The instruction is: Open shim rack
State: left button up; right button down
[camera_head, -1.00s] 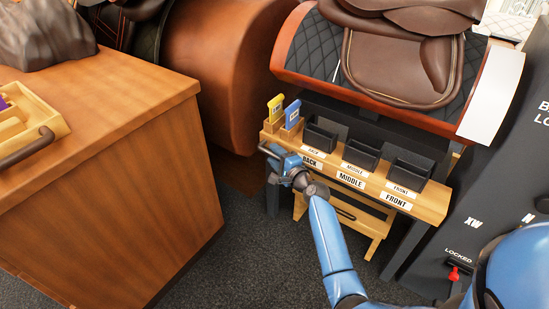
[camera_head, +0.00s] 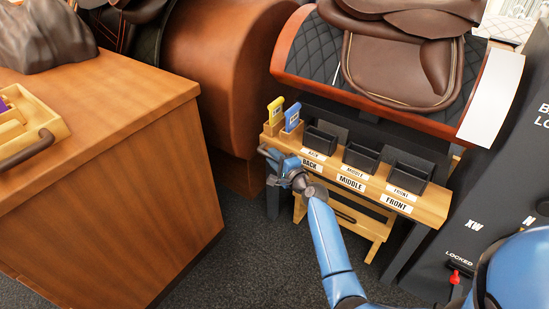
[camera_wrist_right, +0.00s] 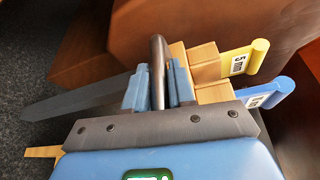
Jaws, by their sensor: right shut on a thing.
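The shim rack (camera_head: 432,208) is a wooden shelf on dark legs below the saddle. Black bins sit along it, above labels BACK, MIDDLE and FRONT. A yellow shim (camera_head: 276,109) and a blue shim (camera_head: 292,116) stand in wooden blocks at its left end; both also show in the right wrist view, the yellow one (camera_wrist_right: 243,62) marked 5 mm. My right gripper (camera_head: 272,154) is at the rack's left end. In the right wrist view its fingers (camera_wrist_right: 158,88) are shut on a dark bar handle (camera_wrist_right: 158,48), beside the wooden blocks. My left gripper is not in view.
A wooden desk (camera_head: 130,130) with a tray (camera_head: 45,125) stands at the left. A saddle (camera_head: 400,65) on a padded form overhangs the rack. A dark panel (camera_head: 500,190) with a red lever (camera_head: 455,276) marked LOCKED stands at the right. The carpet between desk and rack is clear.

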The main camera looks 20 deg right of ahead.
jog(key=s+a+p, duration=0.7)
jog(key=s+a, duration=0.1)
jog(key=a, duration=0.2)
dwell(0.3)
jog(key=c, duration=1.1)
grip_release()
jog(key=shift+w, duration=0.1)
jog(key=shift+o, duration=0.2)
jog(key=f+v, duration=0.1)
jog(key=v, duration=0.9)
jog(key=shift+s+d+r+p, duration=0.15)
jog(key=shift+s+r+p, duration=0.25)
jog(key=shift+r, duration=0.1)
